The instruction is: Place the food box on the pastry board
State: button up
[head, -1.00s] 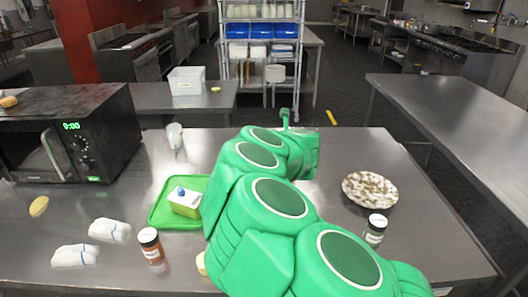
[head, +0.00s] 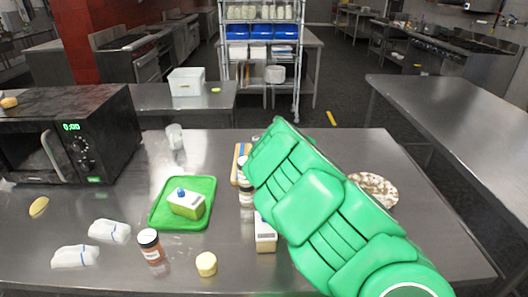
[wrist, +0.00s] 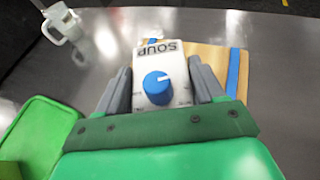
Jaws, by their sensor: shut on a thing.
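The food box (wrist: 158,78), a white carton marked SOUP with a blue round cap, is between the fingers of my gripper (wrist: 160,88) in the wrist view. My gripper is shut on it. A light wooden board with a blue stripe, seemingly the pastry board (wrist: 208,62), lies beyond and to the right of the box. The box overlaps the board's left part in this view; I cannot tell whether they touch. In the head view the board (head: 237,165) shows partly, left of my green arm, which hides much of this area.
A green tray (head: 161,214) holds another blue-capped box (head: 186,203). Jars (head: 246,193) (head: 150,246), a pale-topped box (head: 265,234) and a yellow piece (head: 206,264) stand nearby. A clear mug (head: 175,136) is behind, a speckled plate (head: 375,186) right, a microwave (head: 75,130) left.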

jog(key=shift+w+a+f, duration=0.1)
jog(key=shift+w+f, duration=0.55)
jog(key=shift+f, duration=1.65)
jog(key=shift+f, duration=0.1)
jog(key=o, duration=1.4)
jog(key=shift+v, duration=6.05)
jog(key=shift+w, duration=0.1)
